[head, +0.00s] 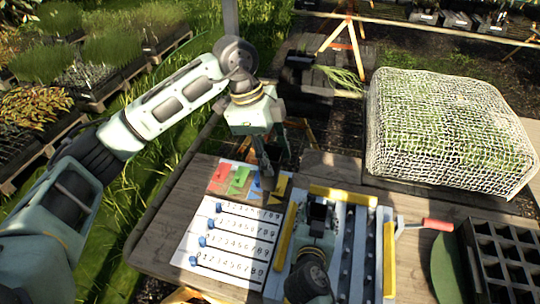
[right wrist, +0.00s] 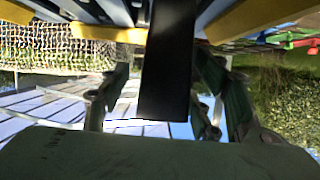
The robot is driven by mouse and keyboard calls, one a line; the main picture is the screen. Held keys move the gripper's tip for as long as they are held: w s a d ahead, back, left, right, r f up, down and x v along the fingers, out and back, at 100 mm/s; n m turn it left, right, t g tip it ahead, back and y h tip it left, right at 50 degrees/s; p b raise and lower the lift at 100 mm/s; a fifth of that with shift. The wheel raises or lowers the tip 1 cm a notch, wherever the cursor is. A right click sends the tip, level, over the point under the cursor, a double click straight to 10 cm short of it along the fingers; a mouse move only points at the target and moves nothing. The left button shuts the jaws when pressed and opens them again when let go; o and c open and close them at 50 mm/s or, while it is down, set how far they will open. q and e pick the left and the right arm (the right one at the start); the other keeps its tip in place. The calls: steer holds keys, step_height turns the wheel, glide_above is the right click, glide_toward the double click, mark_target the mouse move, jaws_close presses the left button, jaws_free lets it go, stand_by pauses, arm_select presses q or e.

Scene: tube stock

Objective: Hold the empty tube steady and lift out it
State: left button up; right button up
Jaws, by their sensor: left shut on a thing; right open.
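A black, straight-sided tube (right wrist: 167,70) stands between the fingers of my right gripper (right wrist: 165,110) in the right wrist view. The fingers are open on both sides of it, with gaps. In the head view my right gripper (head: 318,215) is over the rack with grey rails (head: 355,250), and its arm hides much of the tube there. My left gripper (head: 270,155) points down above the top of the white number board (head: 230,232). It is shut on a small dark thing (head: 267,182), too dim to name. The inside of the tube is not visible.
Yellow bars (head: 343,196) edge the rack. A netted block of plants (head: 450,130) stands behind.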

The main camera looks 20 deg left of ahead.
steer(key=v, duration=1.2)
